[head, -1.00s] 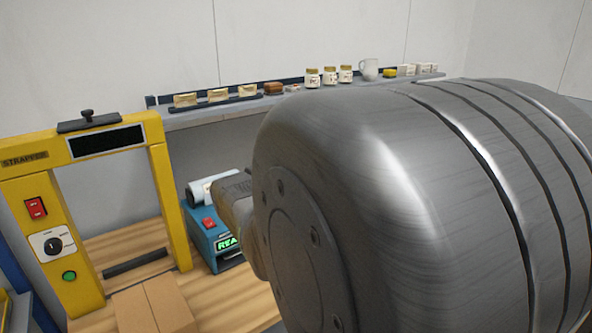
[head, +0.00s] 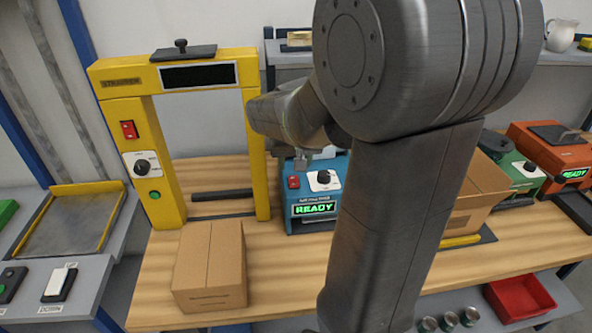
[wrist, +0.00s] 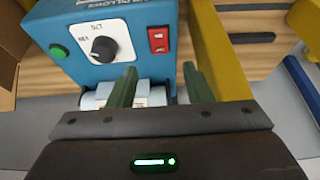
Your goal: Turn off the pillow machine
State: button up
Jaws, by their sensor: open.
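The blue machine (head: 318,192), which I take to be the pillow machine, stands on the wooden bench with its green READY display lit. Its front has a red rocker switch (head: 293,182) and a white dial panel (head: 324,180). In the wrist view the blue machine (wrist: 75,22) appears turned around, with the red switch (wrist: 158,40) right of the dial (wrist: 103,48) and a green button (wrist: 59,52) at left. My gripper (wrist: 158,78) is open and empty, over the back of the machine near a white roll. It appears apart from the red switch. My arm hides the machine's right side.
A yellow strapper (head: 154,165) with its own red switch stands close left of the machine. A closed carton (head: 210,268) sits in front of it.

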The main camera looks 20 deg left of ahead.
aim_at(293, 178)
jog(key=x, duration=0.6)
jog(key=shift+w+f+p, duration=0.15)
jog(key=shift+f+p, duration=0.15)
jog(key=shift+f, duration=0.1)
